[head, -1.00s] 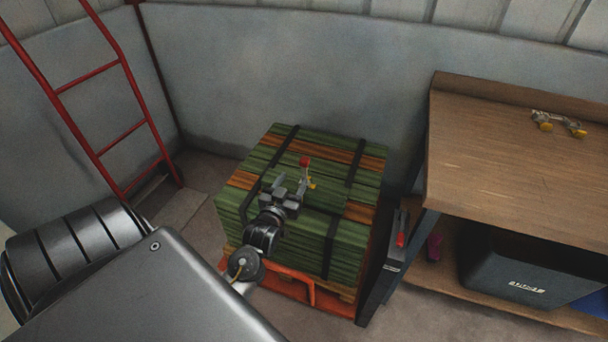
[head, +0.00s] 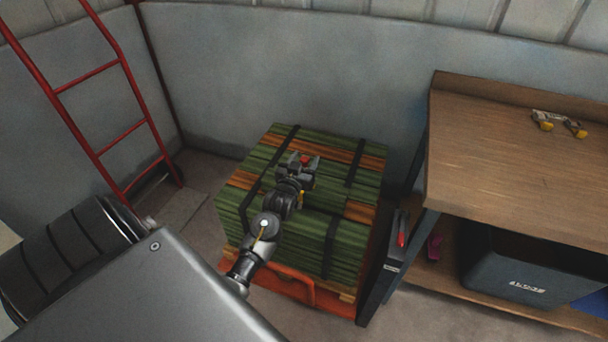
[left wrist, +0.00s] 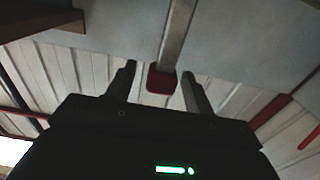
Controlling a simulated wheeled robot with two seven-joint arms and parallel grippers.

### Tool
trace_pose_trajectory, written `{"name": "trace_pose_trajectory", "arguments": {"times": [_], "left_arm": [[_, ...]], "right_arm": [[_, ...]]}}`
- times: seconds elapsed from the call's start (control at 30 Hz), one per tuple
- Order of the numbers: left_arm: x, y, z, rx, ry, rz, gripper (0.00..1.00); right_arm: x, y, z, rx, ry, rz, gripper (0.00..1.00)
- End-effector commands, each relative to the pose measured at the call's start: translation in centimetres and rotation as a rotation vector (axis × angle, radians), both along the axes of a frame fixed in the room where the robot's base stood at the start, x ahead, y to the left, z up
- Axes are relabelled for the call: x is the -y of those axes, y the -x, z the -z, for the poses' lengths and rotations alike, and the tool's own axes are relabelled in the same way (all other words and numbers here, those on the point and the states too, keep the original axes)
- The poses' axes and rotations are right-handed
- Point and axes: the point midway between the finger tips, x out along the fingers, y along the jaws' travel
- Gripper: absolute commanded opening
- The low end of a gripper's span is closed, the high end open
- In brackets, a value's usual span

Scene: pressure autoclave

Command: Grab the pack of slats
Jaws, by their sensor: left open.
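The pack of slats (head: 320,225) is a block of green and brown wooden slats bound with black straps. The lever's base is hidden behind the gripper. My right gripper is not in view.
The pack rests on a wooden pallet (head: 347,297) with an orange pallet jack (head: 290,291) beneath. A wooden workbench (head: 510,165) stands close on the right, with a dark box (head: 520,265) on its lower shelf. A red ladder-like frame (head: 105,100) leans at left. Walls close the back.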

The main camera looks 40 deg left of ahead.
Motion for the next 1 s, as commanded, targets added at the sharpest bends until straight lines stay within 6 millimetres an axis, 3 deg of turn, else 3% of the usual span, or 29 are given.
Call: {"name": "trace_pose_trajectory", "arguments": {"times": [0.23,0.63,1.0], "left_arm": [[-0.03,-0.11,0.03,-0.001,0.0,0.0,0.51],[-0.04,-0.07,0.03,-0.001,0.0,0.0,0.0],[-0.04,-0.06,0.04,-0.001,0.0,-0.001,0.0]], "right_arm": [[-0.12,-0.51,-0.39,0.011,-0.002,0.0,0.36],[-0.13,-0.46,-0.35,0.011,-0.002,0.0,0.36],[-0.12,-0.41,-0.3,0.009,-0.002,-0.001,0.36]]}}
